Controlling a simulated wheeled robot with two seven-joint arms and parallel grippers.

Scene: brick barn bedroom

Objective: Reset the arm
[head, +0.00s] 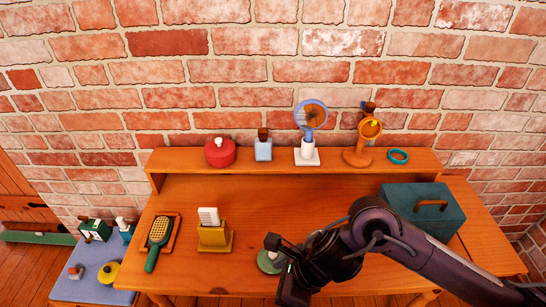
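My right arm comes in from the lower right and reaches over the front of the wooden desk (330,200). My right gripper (283,270) is at its end, above the desk near the front edge. The gripper is dark and seen from behind its wrist, so I cannot tell its opening or whether it holds anything. A round green item (267,262) lies just left of it, partly hidden by it. My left gripper is not in view.
A teal box (425,205) stands right, behind my forearm. A yellow holder (214,238) and a green brush (158,235) lie left. The back shelf bears a red pot (220,152), a blue bottle (263,150), a fan (307,155) and an orange stand (358,155). The desk's middle is clear.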

